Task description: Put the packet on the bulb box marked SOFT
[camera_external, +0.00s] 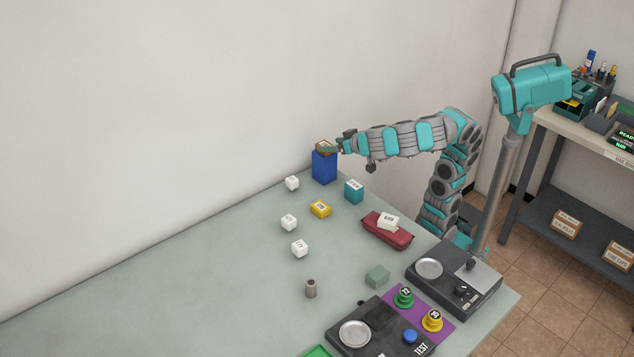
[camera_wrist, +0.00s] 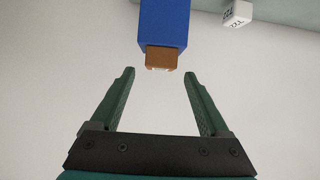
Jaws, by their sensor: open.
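A small brown packet-like piece (camera_external: 325,146) sits on top of the tall blue box (camera_external: 324,168) near the wall. In the wrist view the brown piece (camera_wrist: 163,57) shows at the end of the blue box (camera_wrist: 163,22), just beyond and between my fingertips. My gripper (camera_wrist: 160,78) is open with nothing between its fingers. In the external view my gripper (camera_external: 340,147) is level with the brown piece, at its right. A teal box (camera_external: 354,192) and a yellow box (camera_external: 320,209) have labels too small to read; I cannot tell which box says SOFT.
White cubes (camera_external: 292,183) stand on the table (camera_external: 190,290), one also in the wrist view (camera_wrist: 238,14). A red pouch (camera_external: 386,232) carries a white block (camera_external: 389,221). The left of the table is clear.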

